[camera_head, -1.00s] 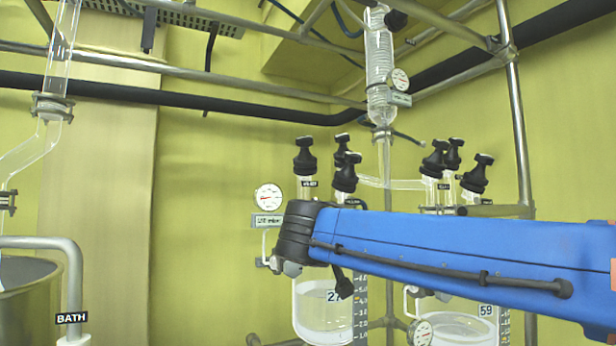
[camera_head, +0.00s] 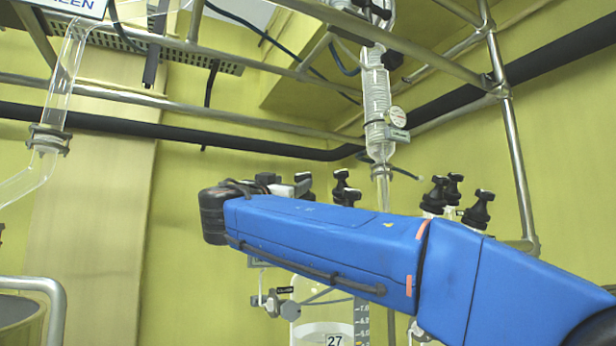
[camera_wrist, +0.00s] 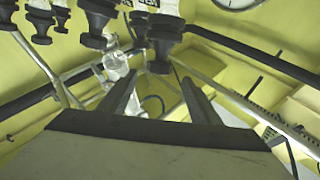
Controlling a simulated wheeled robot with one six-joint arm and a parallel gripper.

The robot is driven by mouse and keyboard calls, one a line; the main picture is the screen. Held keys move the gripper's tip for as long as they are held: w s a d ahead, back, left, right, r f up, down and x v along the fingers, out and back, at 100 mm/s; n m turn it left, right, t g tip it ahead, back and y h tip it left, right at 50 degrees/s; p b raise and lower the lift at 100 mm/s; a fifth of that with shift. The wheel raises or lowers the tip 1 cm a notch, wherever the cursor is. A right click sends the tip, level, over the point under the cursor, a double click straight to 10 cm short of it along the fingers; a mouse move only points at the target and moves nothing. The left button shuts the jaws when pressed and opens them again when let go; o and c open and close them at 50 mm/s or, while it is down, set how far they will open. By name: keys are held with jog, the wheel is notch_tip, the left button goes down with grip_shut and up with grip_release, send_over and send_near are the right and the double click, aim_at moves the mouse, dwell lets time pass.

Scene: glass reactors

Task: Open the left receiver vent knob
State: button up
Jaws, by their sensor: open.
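Black knobs top the left receiver (camera_head: 310,335), a clear glass vessel marked 27 that is mostly hidden by my arm. Two of these knobs (camera_head: 341,182) show just above my blue arm in the head view. My gripper (camera_head: 300,187) is partly visible there, behind the end of the arm. In the wrist view, my gripper (camera_wrist: 159,77) is open and empty. A black knob (camera_wrist: 162,40) lies ahead between its fingertips, apart from them as far as I can tell. Another black knob (camera_wrist: 97,20) is to its left. I cannot read which one is the vent.
More black knobs (camera_head: 480,207) stand to the right, on the other receiver. Metal rails (camera_head: 517,150) and a black pipe (camera_head: 270,146) cross the space. Wall area left of the arm is open.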

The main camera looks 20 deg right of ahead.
aim_at(308, 175)
jog(key=x, duration=1.2)
jog(key=shift+w+d+r, duration=0.15)
jog(key=shift+w+d, duration=0.05)
jog(key=shift+w, duration=0.05)
jog(key=c, duration=1.1)
